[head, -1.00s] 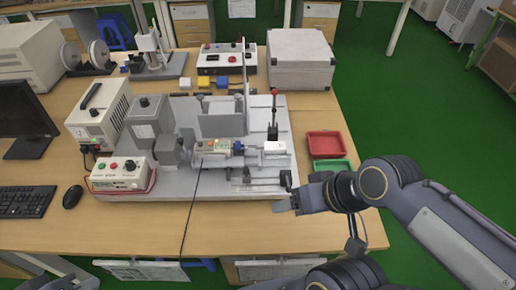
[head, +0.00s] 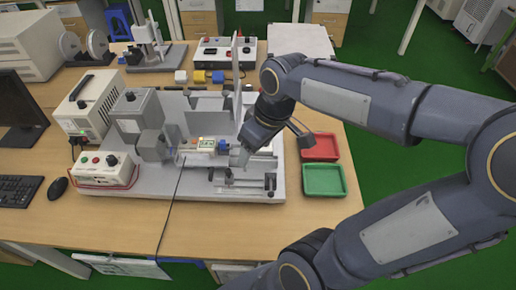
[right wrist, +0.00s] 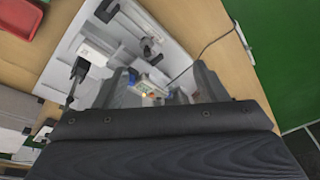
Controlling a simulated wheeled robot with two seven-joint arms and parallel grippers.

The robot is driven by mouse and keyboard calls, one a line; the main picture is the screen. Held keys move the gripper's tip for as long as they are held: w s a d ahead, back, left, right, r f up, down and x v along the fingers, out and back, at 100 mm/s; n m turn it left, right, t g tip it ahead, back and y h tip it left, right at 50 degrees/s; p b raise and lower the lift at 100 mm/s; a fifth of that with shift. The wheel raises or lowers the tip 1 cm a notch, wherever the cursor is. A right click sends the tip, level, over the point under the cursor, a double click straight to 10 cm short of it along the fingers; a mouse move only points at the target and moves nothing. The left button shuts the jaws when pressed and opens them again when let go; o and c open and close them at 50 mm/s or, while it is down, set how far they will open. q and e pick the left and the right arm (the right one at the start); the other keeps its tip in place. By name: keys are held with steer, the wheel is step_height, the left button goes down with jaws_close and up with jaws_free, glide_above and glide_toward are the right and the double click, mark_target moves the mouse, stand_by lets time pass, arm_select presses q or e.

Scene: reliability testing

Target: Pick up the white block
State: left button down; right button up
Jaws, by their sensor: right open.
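A small white block (head: 181,77) sits at the back of the table, left of a yellow block (head: 199,76) and a blue block (head: 218,76). Another white block-like piece (right wrist: 93,52) is mounted on the test machine (head: 160,185); in the head view my right arm hides it. My right gripper (head: 242,156) is open and points down over the machine's right part, beside the small unit with a blue end. In the right wrist view its two dark fingers (right wrist: 162,80) are apart with that unit showing between them. It holds nothing that I can see. My left gripper is not in view.
A red tray (head: 320,147) and a green tray (head: 324,181) lie right of the machine. An upright plate (head: 238,85) stands close behind my gripper. A control box (head: 105,170) stands at the left. The table's front strip is clear.

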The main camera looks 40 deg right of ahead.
steer(key=w+d+f+n+g+h+b, duration=0.1)
steer(key=w+d+f+n, duration=0.1)
steer(key=w, duration=0.4)
steer(key=w+d+f+n+g+h, duration=0.2)
steer(key=w+d+f, duration=0.2)
steer(key=w+f, duration=0.2)
steer(key=w+d+f+n+g+h+b, duration=0.1)
steer(key=w+d+f+n+g+h, duration=0.1)
steer(key=w+f, duration=0.4)
steer(key=shift+d+f+n+b, duration=0.15)
steer(key=shift+d+n+b, duration=0.15)
steer(key=shift+d+n, duration=0.45)
steer(key=shift+w+d+f+g, duration=0.15)
steer(key=shift+d+f+g, duration=0.1)
steer(key=shift+g, duration=0.05)
steer(key=p+x, duration=0.2)
steer(key=x, duration=0.5)
steer(key=shift+f, duration=0.35)
steer(key=shift+a, duration=0.1)
steer(key=shift+c, duration=0.3)
steer(key=c, duration=1)
steer(key=shift+r, duration=0.15)
steer(key=shift+c, duration=0.3)
